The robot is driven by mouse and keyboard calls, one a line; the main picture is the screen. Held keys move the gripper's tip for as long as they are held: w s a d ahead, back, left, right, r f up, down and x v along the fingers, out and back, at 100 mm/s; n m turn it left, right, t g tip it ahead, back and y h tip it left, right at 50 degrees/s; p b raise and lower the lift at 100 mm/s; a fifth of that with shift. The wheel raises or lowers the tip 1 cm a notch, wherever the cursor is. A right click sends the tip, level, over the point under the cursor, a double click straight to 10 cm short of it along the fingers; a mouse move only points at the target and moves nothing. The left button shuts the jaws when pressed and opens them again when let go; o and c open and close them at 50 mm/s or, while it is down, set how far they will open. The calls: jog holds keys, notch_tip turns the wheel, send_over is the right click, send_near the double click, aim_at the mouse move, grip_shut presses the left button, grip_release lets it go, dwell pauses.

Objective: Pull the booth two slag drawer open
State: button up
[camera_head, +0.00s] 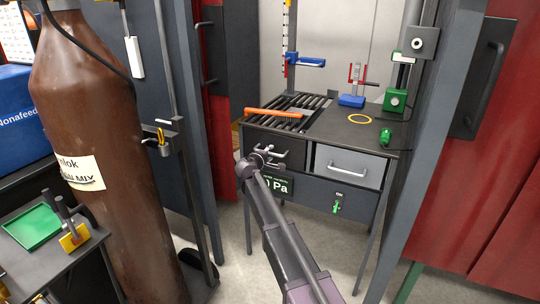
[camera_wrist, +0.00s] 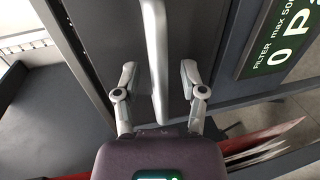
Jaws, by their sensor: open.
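The workbench (camera_head: 330,128) in the booth has two drawers side by side. The left one is a dark drawer (camera_head: 294,153) and the right one is a light grey drawer (camera_head: 368,171); both look closed. No label naming the slag drawer is readable. My gripper (camera_head: 258,158) is at the dark drawer's front and hides part of it. In the wrist view my gripper (camera_wrist: 157,78) is open, with one finger on each side of the pale bar handle (camera_wrist: 157,40) of the dark drawer (camera_wrist: 105,35). I cannot tell whether either finger touches the bar.
A green valve (camera_head: 337,204) sits on the lower panel. A brown gas cylinder (camera_head: 90,130) stands at left. Red curtain panels (camera_head: 500,160) and grey posts flank the booth. Open floor lies before the bench.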

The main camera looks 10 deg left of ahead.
grip_shut()
